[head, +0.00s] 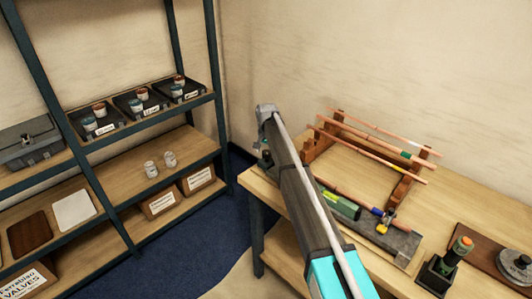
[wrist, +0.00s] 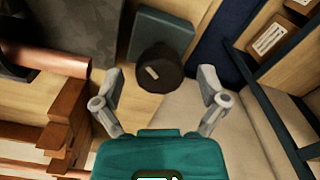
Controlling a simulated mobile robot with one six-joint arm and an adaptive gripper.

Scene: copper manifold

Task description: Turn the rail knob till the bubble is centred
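A dark round knob (wrist: 158,72) with a pale mark on its face shows in the wrist view, against a dark grey-green block (wrist: 160,34). I take it for the rail knob. My gripper (wrist: 160,82) is open, with one finger on each side of the knob in the picture. The fingers do not visibly touch it, and I cannot tell how far beyond them it lies. In the head view my arm crosses the bench's left end and hides the knob. No bubble can be made out.
A wooden rack (head: 402,186) carries copper pipes (head: 375,152) across the bench (head: 470,190); it stands close on the left in the wrist view. A grey slab (head: 396,244) lies at the front. A shelf unit (head: 222,130) stands left, with open floor between.

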